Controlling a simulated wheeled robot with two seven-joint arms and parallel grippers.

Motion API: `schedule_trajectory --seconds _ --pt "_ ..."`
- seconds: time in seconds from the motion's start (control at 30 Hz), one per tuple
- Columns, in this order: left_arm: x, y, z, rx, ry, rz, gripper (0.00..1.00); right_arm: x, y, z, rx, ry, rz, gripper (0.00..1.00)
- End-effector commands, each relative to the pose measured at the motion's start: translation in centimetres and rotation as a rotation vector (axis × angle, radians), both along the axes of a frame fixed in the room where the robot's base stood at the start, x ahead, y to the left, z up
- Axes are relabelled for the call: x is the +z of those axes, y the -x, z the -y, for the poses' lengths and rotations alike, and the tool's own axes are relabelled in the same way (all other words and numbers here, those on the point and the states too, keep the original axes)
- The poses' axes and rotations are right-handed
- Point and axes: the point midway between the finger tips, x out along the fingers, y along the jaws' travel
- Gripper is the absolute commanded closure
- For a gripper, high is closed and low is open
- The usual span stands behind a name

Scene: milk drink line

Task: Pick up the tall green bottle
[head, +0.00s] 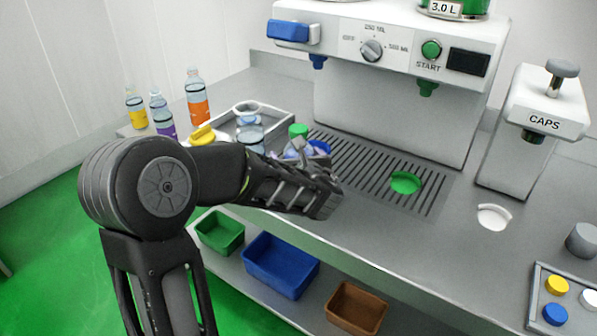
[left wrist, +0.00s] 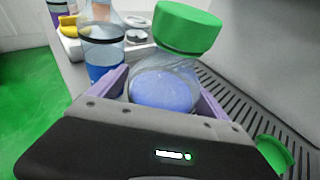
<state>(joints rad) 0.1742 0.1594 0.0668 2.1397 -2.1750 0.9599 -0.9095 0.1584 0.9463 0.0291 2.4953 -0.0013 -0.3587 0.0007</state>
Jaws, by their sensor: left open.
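A clear bottle with a green cap (left wrist: 187,28) stands upright in the left wrist view, between my purple fingers. A round blue surface (left wrist: 163,92) shows below the cap; I cannot tell whether it is the bottle's content or a separate lid. In the head view the green cap (head: 298,130) shows just behind my left gripper (head: 298,150), and the rest of the bottle is mostly hidden. My left gripper (left wrist: 162,84) is open, with a finger on each side of the bottle. Whether the fingers touch it is unclear. My right gripper is not in view.
A clear bottle with blue liquid (left wrist: 102,55) stands close to the left finger. A tray (head: 283,116) lies behind it. A drip grate (head: 365,163) lies right.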

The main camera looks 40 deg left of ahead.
Motion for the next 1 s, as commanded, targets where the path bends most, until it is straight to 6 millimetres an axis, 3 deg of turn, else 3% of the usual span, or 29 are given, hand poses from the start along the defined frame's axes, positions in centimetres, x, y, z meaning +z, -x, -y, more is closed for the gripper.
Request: schedule_trajectory --seconds 0.57,1.0 --pt "0.00 0.02 0.02 0.000 0.000 0.000 0.13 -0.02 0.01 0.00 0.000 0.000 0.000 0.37" --pt "0.01 0.01 0.01 0.000 0.000 0.000 0.49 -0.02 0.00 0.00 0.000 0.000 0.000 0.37"
